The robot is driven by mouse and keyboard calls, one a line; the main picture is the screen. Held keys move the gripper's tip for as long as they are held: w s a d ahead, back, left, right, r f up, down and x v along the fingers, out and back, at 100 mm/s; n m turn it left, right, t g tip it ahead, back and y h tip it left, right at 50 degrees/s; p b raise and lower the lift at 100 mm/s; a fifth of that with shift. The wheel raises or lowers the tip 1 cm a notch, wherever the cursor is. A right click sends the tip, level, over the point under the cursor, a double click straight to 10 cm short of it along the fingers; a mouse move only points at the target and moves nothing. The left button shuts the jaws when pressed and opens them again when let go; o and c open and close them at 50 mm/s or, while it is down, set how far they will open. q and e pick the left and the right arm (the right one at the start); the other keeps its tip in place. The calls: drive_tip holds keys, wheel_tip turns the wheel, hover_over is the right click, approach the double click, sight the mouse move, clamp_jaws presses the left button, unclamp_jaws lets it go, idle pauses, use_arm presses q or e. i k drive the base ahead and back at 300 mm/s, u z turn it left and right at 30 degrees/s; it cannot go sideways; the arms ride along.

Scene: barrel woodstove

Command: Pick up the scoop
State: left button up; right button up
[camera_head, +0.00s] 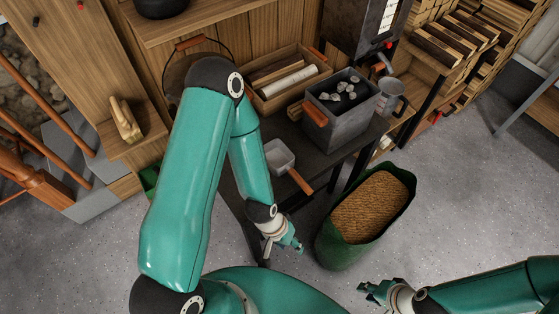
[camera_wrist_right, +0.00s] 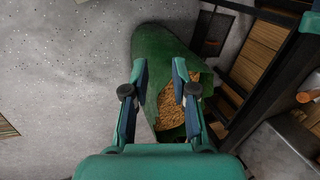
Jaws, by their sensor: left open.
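The scoop (camera_head: 280,156) lies on the dark bench, with a pale metal pan and a wooden handle that points to the lower right, over the bench's front edge. My left gripper (camera_head: 293,246) is open and empty, in front of the bench and below the scoop handle in the picture, apart from it. My right gripper (camera_head: 366,291) is at the lower right, away from the scoop. In the right wrist view it (camera_wrist_right: 159,70) is open, with nothing between its fingers.
A green sack of pellets (camera_head: 325,246) stands on the floor between my grippers; it also shows in the right wrist view (camera_wrist_right: 160,50). On the dark bench (camera_head: 253,182) are a grey bin (camera_head: 341,124) and a metal jug (camera_head: 391,98). A wooden crate (camera_head: 262,105) stands behind.

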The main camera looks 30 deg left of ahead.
sight(281, 160)
drive_tip(key=u, duration=0.5)
drive_tip(key=k, duration=1.2)
drive_tip(key=u, duration=0.7)
drive_tip(key=i, duration=1.25)
drive_tip(key=u, duration=0.3)
